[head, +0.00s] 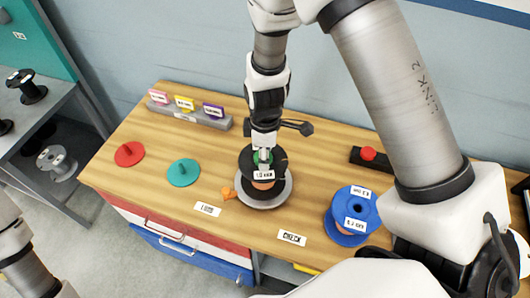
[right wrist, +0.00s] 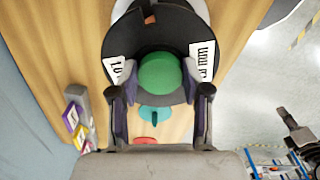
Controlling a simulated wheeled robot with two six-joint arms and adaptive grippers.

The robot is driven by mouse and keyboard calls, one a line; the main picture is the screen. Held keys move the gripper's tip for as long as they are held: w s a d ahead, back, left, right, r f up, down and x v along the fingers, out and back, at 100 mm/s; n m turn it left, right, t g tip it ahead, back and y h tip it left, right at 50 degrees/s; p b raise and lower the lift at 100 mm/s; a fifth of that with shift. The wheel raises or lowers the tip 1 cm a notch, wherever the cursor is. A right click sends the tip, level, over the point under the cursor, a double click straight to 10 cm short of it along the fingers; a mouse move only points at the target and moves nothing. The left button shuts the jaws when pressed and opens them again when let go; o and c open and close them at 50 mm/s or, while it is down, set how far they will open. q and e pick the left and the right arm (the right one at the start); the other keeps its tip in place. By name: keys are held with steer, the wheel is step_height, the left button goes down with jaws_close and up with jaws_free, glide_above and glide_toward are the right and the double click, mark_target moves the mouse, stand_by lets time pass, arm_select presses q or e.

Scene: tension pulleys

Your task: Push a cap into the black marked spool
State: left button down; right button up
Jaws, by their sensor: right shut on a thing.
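The black spool (head: 248,162) with white labels stands upright on a round grey plate (head: 284,194) on the wooden table. Its black flange (right wrist: 172,28) also shows in the right wrist view. My right gripper (head: 263,158) points down at the centre of the spool and is shut on a green rounded cap (right wrist: 160,73). The cap is over the middle of the spool's top; how deep it sits is hidden by the fingers. A red cap (head: 129,154) and a teal cap (head: 183,173) lie flat on the table at left. My left gripper is out of view.
A blue spool (head: 349,216) stands at right, with a black block bearing a red button (head: 368,153) behind it. A small orange piece (head: 228,192) lies beside the plate. A grey rack with colored labels (head: 188,116) stands at the back left. The left front of the table is clear.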

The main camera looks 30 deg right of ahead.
steer(key=shift+s+f, duration=0.1)
steer(key=o, duration=1.1)
steer(key=shift+c, duration=0.2)
step_height(320, 180, up, 12)
